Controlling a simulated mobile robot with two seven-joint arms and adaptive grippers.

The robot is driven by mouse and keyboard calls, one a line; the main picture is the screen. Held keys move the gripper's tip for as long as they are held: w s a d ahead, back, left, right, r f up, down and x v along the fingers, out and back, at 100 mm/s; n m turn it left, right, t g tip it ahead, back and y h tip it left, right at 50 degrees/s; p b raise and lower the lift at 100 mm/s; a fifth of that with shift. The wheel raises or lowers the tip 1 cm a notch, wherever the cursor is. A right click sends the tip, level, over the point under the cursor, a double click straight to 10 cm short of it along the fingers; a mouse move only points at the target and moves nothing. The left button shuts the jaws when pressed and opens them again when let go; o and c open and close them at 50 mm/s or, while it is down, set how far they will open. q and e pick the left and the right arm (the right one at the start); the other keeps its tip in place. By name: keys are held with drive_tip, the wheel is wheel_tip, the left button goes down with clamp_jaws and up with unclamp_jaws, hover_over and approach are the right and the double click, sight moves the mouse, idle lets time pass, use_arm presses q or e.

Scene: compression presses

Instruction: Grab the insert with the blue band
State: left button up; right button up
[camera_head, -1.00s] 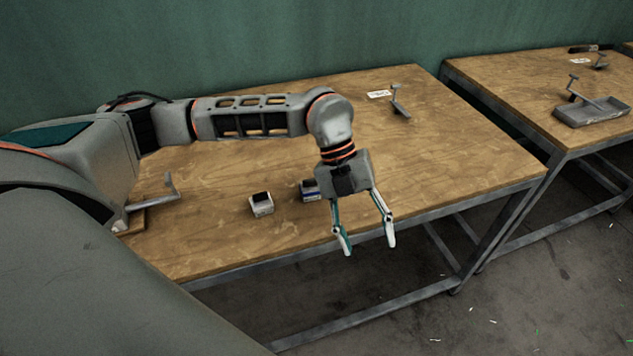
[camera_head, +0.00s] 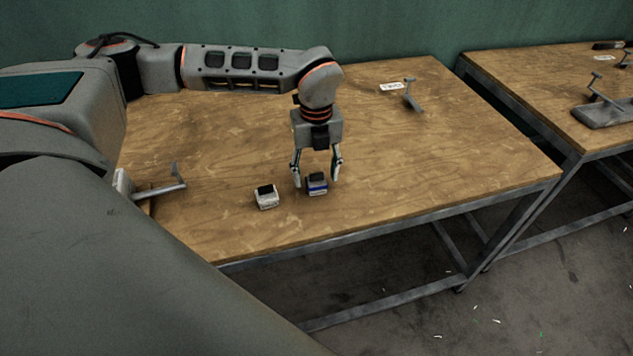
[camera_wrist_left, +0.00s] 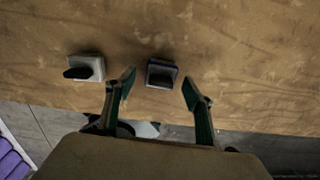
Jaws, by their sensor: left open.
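The insert with the blue band (camera_head: 317,185) is a small block with a dark top, standing on the wooden table. My left gripper (camera_head: 317,182) is open and points down, with its fingers to either side of this insert in the head view. In the left wrist view the same insert (camera_wrist_left: 161,73) shows between and just beyond the open fingertips (camera_wrist_left: 159,82). I cannot tell whether the fingers are low enough to touch it. A white insert (camera_head: 266,198) with a dark top stands to its left, outside the fingers; it also shows in the left wrist view (camera_wrist_left: 86,68). My right gripper is not in view.
The wooden table (camera_head: 400,160) is mostly clear around the inserts. A grey lever (camera_head: 165,187) stands at the left and another grey lever (camera_head: 411,97) by a white label (camera_head: 390,87) at the back. A second table (camera_head: 545,100) stands at the right.

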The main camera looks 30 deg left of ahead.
use_arm(q)
drive_tip(key=shift+f, duration=0.9)
drive_tip(key=shift+c, duration=0.4)
drive_tip(key=c, duration=1.2)
drive_tip(key=shift+r, duration=0.1)
